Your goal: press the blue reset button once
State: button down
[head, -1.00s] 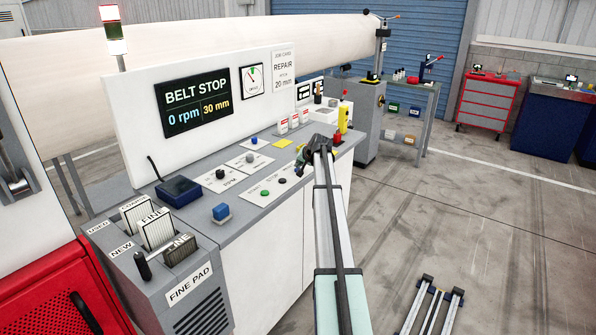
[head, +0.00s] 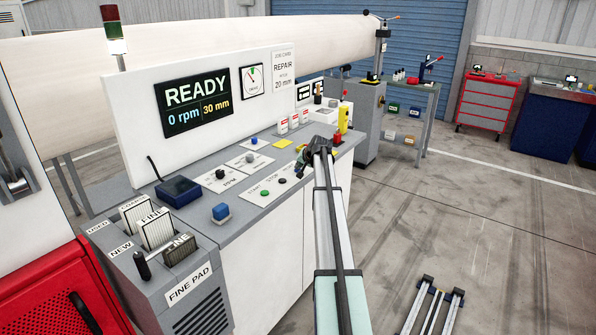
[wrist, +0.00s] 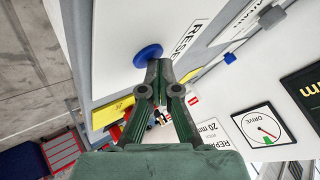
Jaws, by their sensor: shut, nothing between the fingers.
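The blue reset button (wrist: 147,54) is a round blue cap beside a white label reading "RESE", partly cut off behind my gripper, in the wrist view. My gripper (wrist: 160,72) is shut and empty, its fingertips right at the button's edge in that view. I cannot tell whether they touch it. In the head view my gripper (head: 302,168) is over the right part of the grey console (head: 237,218), and I cannot make out the reset button there. The display (head: 193,106) reads "READY", "0 rpm" and "30 mm".
Green and dark buttons (head: 265,192) sit on a plate left of my gripper. Other blue controls (head: 254,139) stand farther back. A yellow square (head: 282,143) and a yellow post (head: 343,119) are near the gripper. A signal lamp (head: 113,30) rises at the left.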

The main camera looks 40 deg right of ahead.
jog(key=shift+r, duration=0.8)
jog(key=shift+r+p, duration=1.05)
jog(key=shift+r, duration=1.45)
